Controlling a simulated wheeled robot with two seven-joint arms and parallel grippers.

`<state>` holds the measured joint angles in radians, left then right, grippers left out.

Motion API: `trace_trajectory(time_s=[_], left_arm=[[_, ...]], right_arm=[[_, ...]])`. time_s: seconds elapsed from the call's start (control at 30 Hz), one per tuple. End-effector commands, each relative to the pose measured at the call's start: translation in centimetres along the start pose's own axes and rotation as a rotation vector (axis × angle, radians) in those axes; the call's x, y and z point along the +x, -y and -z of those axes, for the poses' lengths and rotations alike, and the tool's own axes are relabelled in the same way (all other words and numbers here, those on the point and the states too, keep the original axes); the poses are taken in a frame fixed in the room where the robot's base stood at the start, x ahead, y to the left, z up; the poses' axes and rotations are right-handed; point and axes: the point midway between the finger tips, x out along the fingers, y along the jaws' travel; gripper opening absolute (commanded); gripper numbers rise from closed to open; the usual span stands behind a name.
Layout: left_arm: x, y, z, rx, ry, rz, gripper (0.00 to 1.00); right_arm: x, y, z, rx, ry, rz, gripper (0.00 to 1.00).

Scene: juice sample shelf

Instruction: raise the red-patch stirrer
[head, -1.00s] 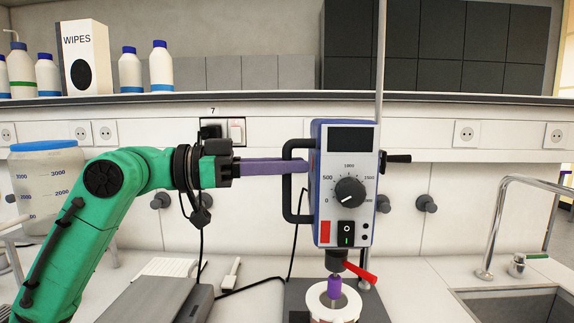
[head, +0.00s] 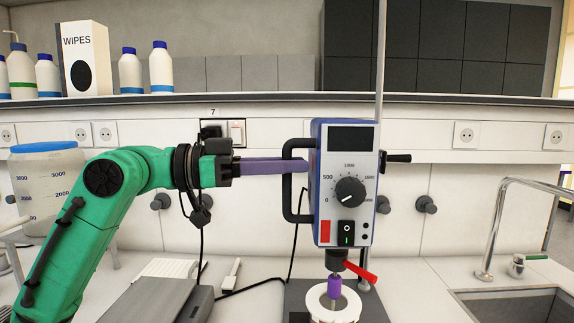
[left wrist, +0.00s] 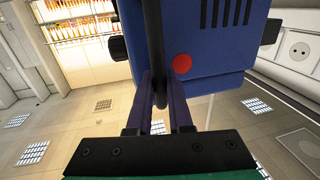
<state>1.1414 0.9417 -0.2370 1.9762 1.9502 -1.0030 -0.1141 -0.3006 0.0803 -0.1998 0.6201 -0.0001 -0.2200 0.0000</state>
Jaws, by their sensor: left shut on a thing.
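The stirrer (head: 345,150) is a blue and white box with a dark display, a dial and a red patch at its lower left front. It is on a vertical metal rod (head: 381,60). A black handle (head: 288,192) stands out from its left side. My left gripper (head: 290,166) is shut on this handle; in the left wrist view the purple fingers (left wrist: 161,103) lie on both sides of the black bar. Under the stirrer are a red lever (head: 360,272), a purple piece (head: 334,286) and a white round vessel (head: 345,310). My right gripper is out of view.
A black clamp knob (head: 398,158) sits right of the stirrer. A flat grey device (head: 150,300) and a small white brush-like item (head: 232,273) lie on the bench at left. A sink (head: 515,305) with a tap is at right. Bottles and a wipes box (head: 83,58) stand on the shelf.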

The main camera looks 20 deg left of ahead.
Motion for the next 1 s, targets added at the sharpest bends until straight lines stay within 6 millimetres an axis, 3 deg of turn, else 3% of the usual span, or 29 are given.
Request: trace_trajectory(time_s=[0.7,1.0], left_arm=[[-0.2,0.1,12.4,0.003,-0.01,0.003,0.0],[-0.2,0.1,16.0,0.002,-0.009,0.003,0.0]], right_arm=[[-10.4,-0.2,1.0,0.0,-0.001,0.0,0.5],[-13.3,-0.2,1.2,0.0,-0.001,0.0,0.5]])
